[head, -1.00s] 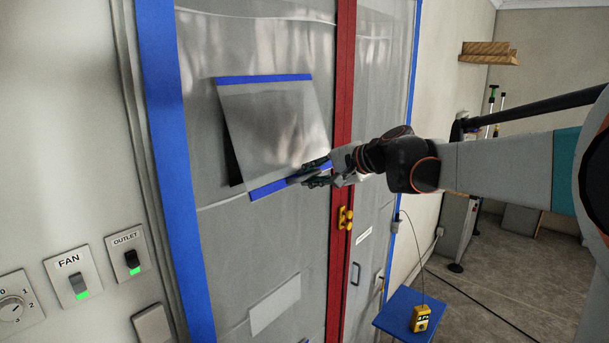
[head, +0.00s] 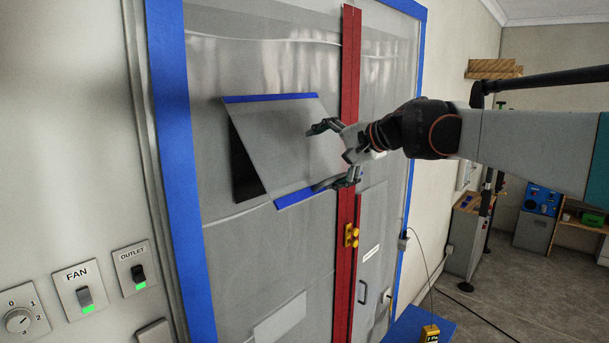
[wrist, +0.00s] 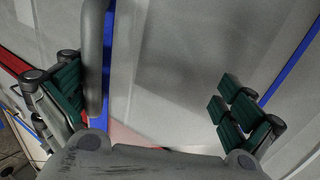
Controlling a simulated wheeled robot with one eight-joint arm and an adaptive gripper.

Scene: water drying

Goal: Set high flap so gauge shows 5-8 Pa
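The high flap (head: 275,145) is a grey sheet with a blue strip on top and another along its lower edge. It hangs tilted out from the plastic wall, with a dark gap at its left side. My gripper (head: 318,157) is at the flap's right side, fingers spread, with the lower finger by the blue lower edge. I cannot tell if it touches. In the wrist view my gripper (wrist: 155,100) is open, with a grey sheet between and beyond the fingers. The yellow gauge (head: 430,334) is cut off by the bottom edge; its reading is not clear.
A red vertical strip (head: 348,110) with a yellow latch (head: 351,236) runs beside the flap. Switches marked FAN (head: 85,296) and OUTLET (head: 138,276), both lit green, and a dial (head: 18,320) are at lower left. The gauge stands on a blue top (head: 405,326).

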